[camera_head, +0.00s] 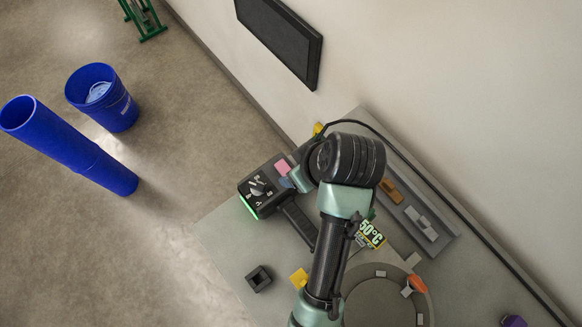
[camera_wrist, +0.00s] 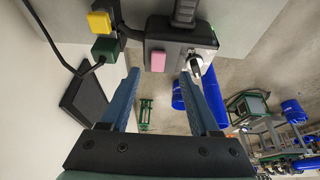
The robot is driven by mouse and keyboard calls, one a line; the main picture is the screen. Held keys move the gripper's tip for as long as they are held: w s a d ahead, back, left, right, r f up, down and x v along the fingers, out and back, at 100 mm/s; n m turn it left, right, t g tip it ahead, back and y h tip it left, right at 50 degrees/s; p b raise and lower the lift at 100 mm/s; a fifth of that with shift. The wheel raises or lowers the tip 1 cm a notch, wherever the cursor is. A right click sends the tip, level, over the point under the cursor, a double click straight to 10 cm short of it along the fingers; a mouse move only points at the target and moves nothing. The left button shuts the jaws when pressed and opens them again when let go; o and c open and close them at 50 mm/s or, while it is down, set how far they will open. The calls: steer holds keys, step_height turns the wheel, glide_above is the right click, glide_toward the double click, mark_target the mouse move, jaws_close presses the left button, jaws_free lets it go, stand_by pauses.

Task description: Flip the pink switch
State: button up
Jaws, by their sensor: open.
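The pink switch (camera_head: 282,167) sits on the dark control box (camera_head: 251,188), beside a dial with white markings. In the wrist view the pink switch (camera_wrist: 158,62) shows as a pink block on the box's underside edge, and the silver-and-black knob (camera_wrist: 194,66) is to its right. My gripper (camera_wrist: 160,78) is open and empty; its two blue fingers point toward the box, with the pink switch between their tips in the picture. I cannot tell whether they touch it. In the head view my arm hides most of the gripper.
Yellow (camera_wrist: 99,23) and green (camera_wrist: 105,48) blocks with black cables stand left of the box. The grey cart top (camera_head: 222,235) holds a black square socket (camera_head: 259,278) and a yellow block (camera_head: 299,278). The wall and a black panel (camera_head: 280,40) are behind. Blue pipes (camera_head: 70,145) stand on the floor.

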mark_target(284, 169)
steer(key=x, duration=0.7)
steer(key=shift+w+f+p, duration=0.15)
steer(key=shift+f+p, duration=0.05)
steer(key=shift+p, duration=0.15)
jaws_close()
